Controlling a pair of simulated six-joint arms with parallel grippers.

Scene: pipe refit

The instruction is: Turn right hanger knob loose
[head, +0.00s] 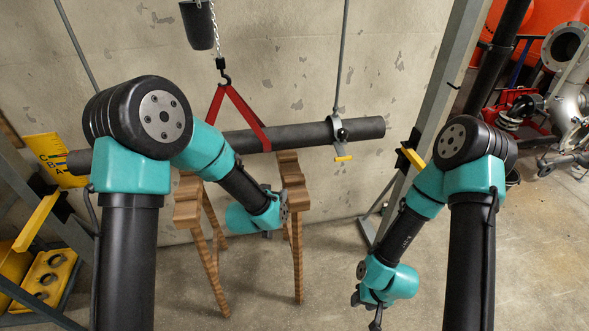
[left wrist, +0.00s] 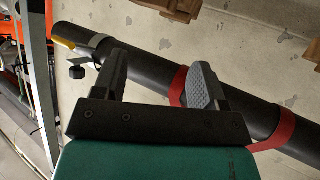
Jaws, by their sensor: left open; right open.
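A dark pipe (head: 290,137) hangs level in front of the wall. The right hanger (head: 337,125) is a grey clamp on a rod around the pipe near its right end, with a dark knob (head: 342,134) on its front and a yellow tab below. The knob also shows in the left wrist view (left wrist: 77,71), left of the fingers and apart from them. My left gripper (left wrist: 158,78) is open and empty, its fingers overlapping the pipe in view; the head view mostly hides it. My right gripper (head: 367,307) is open and empty, low at the bottom, away from the pipe.
A red sling (head: 247,115) on a hook and chain loops the pipe left of the hanger. Wooden stands (head: 292,195) are below. A grey post (head: 437,95) rises right of the pipe. A yellow crate (head: 45,275) sits at lower left.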

